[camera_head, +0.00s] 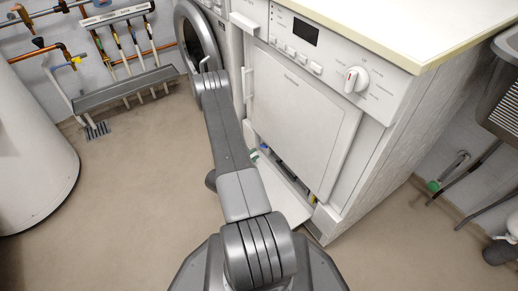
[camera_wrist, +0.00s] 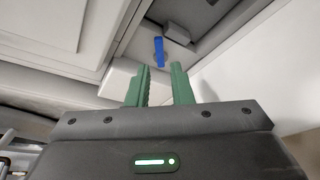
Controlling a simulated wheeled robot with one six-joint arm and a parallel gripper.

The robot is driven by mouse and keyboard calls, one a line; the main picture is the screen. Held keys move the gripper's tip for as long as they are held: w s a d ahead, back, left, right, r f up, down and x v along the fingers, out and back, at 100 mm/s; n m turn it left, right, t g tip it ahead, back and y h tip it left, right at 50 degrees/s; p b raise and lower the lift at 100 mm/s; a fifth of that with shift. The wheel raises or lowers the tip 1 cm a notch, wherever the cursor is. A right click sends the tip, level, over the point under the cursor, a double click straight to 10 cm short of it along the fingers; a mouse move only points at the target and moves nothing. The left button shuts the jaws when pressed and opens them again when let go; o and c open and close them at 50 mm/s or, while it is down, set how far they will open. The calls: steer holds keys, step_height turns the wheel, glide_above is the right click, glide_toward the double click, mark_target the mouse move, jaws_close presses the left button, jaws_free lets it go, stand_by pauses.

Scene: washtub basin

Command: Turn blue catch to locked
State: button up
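The blue catch (camera_wrist: 159,50) shows in the wrist view as a narrow lever, its long side nearly upright in the picture. It sits on a grey surface beside a dark grey block (camera_wrist: 177,35). My gripper (camera_wrist: 160,70) has two green fingers, spread apart with nothing between them. The catch appears just beyond the fingertips, in line with the gap; I see no contact. In the head view a small blue spot (camera_head: 264,146) shows in the low opening of the white machine; it may be the catch. My arm hides most of my gripper there.
The white dryer (camera_head: 303,110) stands under a pale countertop (camera_head: 400,30), with a lowered flap (camera_head: 283,198) at its foot. A washing machine (camera_head: 197,40) stands behind my arm. A white tank (camera_head: 30,150) is at left. The floor (camera_head: 140,190) between is clear.

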steer(key=p+v, duration=0.2)
steer(key=v, duration=0.5)
steer(key=shift+s+a, duration=0.2)
steer(key=shift+s, duration=0.05)
steer(key=shift+r, duration=0.1)
